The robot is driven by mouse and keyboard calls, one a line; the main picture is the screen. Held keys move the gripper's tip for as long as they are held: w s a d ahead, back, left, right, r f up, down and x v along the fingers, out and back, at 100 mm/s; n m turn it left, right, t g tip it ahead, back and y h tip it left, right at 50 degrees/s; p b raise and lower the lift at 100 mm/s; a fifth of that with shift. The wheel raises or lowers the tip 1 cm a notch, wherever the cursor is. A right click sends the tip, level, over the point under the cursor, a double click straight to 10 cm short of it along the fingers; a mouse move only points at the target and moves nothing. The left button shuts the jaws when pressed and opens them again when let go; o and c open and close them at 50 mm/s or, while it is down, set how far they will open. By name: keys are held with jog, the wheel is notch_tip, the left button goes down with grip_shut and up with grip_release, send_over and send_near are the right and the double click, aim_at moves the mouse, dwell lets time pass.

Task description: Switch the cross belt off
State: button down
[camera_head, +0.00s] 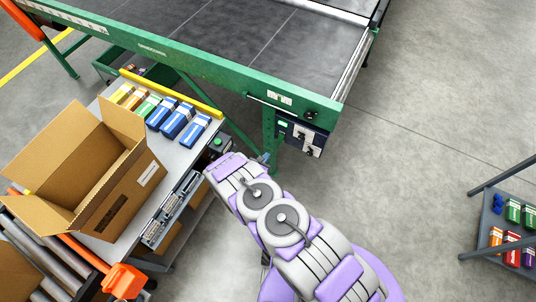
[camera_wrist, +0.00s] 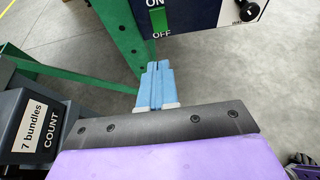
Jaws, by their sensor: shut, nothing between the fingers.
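The cross belt (camera_head: 235,50) is a dark belt in a green frame across the top of the head view. A dark control box (camera_head: 301,136) hangs under its right end, with a lit green part at its upper left. In the wrist view, a green switch (camera_wrist: 158,21) sits between an ON label above and an OFF label below. I cannot tell which way it is tipped. My gripper (camera_wrist: 155,68) is shut and empty, its blue fingers pointing up just below the OFF label. In the head view, my gripper (camera_head: 263,158) is left of and below the box, apparently apart from it.
A green leg (camera_wrist: 122,35) stands just left of the fingers. A counter box (camera_wrist: 38,125) reading "7 bundles COUNT" is at lower left. A black knob (camera_wrist: 251,9) is on the box's right.

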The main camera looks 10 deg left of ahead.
jog(key=b, duration=0.4)
send_near(280, 139)
jog(key=f+x, duration=0.1)
jog(key=x, duration=0.4)
jog(key=shift+w+d, duration=0.25)
jog(key=shift+w, duration=0.45)
jog(key=shift+r, duration=0.1)
